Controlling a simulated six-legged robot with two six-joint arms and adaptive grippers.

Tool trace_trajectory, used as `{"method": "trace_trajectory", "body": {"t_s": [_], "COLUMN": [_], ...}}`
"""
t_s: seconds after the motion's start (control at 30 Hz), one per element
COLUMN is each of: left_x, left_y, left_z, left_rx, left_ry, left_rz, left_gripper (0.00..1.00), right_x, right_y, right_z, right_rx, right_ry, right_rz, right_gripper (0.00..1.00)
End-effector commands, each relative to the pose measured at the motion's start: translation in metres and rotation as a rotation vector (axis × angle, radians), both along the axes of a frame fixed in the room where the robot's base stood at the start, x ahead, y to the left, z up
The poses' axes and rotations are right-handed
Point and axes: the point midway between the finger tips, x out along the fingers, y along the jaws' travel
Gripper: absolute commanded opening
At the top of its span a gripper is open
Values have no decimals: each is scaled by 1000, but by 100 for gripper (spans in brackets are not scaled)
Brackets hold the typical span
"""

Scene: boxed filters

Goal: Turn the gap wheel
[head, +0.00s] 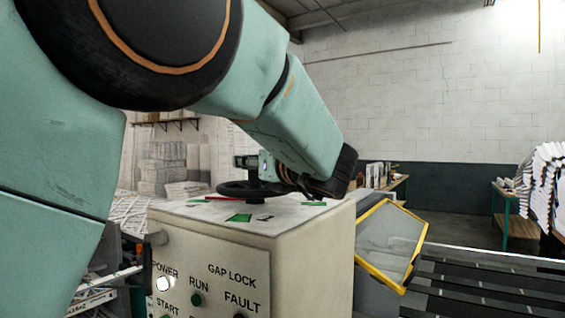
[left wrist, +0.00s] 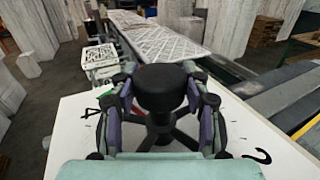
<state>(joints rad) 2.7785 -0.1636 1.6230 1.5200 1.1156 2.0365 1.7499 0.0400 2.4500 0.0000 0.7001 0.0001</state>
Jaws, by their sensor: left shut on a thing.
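The black gap wheel (head: 238,188) lies flat on top of a beige control cabinet (head: 300,240) in the head view. In the left wrist view its round black knob (left wrist: 163,90) stands up in the middle, with dark spokes (left wrist: 165,132) behind it. My left arm reaches over the cabinet from the left. My left gripper (left wrist: 162,80) has one finger on each side of the knob and is shut on it. In the head view the wrist partly hides the wheel's right side. My right gripper is in neither view.
The cabinet front carries a lit POWER lamp (head: 163,284) and RUN, GAP LOCK, START and FAULT labels. A yellow-framed clear guard (head: 390,240) stands right of the cabinet. Pleated filter panels (left wrist: 160,35) lie on a conveyor beyond. A dark roller conveyor (head: 470,285) fills the lower right.

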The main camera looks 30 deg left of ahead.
Motion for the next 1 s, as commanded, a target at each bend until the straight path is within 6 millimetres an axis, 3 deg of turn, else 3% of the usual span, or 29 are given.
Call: {"method": "trace_trajectory", "body": {"t_s": [0.3,1.0], "left_x": [1,0], "left_y": [1,1], "left_z": [-1,-1], "left_rx": [-1,-1], "left_ry": [0,0], "left_rz": [0,86], "left_gripper": [0,0], "right_x": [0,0], "right_y": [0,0], "right_z": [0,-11], "right_rx": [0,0], "right_ry": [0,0], "right_rz": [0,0], "right_gripper": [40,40]}}
